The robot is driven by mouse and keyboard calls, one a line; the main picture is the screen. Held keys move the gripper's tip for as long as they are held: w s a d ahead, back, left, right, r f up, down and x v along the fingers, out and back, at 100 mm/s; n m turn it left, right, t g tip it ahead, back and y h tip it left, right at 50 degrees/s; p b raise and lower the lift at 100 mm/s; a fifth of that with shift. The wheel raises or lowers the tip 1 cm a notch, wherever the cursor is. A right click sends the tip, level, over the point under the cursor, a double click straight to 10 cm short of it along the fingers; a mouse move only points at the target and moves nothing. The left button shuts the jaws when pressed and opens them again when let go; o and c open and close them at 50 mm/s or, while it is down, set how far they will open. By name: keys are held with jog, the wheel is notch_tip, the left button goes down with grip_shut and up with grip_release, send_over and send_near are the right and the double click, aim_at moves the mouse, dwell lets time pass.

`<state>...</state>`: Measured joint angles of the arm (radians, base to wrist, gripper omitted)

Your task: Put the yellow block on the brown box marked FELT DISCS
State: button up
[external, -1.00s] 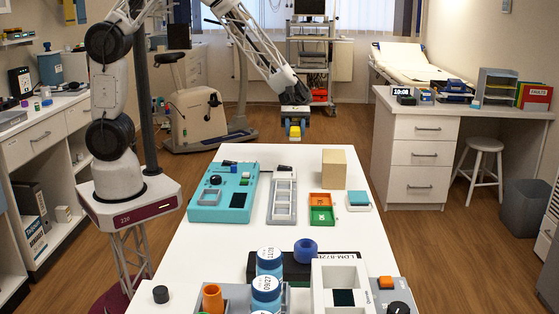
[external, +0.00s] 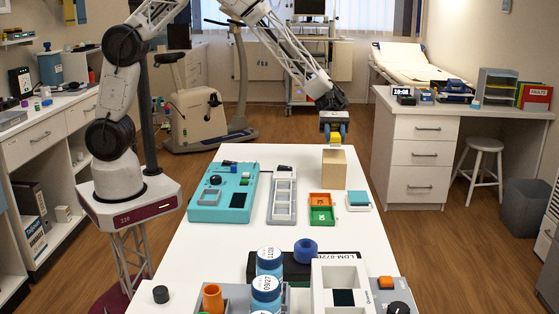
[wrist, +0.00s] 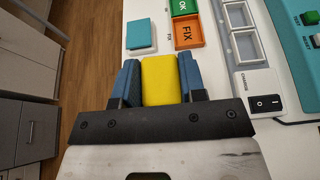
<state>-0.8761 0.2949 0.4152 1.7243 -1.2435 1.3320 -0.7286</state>
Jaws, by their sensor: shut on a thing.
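My gripper (external: 335,130) is shut on the yellow block (external: 335,138). The block also shows in the wrist view (wrist: 160,80), between the two blue fingers (wrist: 158,84). The plain brown box (external: 334,170) stands at the back right of the white table. The block appears just above the box's top in the external view; whether they touch I cannot tell. No marking is readable on the box's visible side. The box is not visible in the wrist view.
In front of the box are the orange tray (external: 320,199), the green tray (external: 322,216) and a teal-topped pad (external: 358,198). A slotted white tray (external: 283,200) and teal device (external: 223,192) lie to its left. The table's right edge is close.

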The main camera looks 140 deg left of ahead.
aim_at(335, 145)
dwell(0.3)
jog(key=shift+f, duration=1.75)
jog(key=shift+f, duration=0.1)
jog(key=o, duration=0.9)
jog(key=v, duration=1.2)
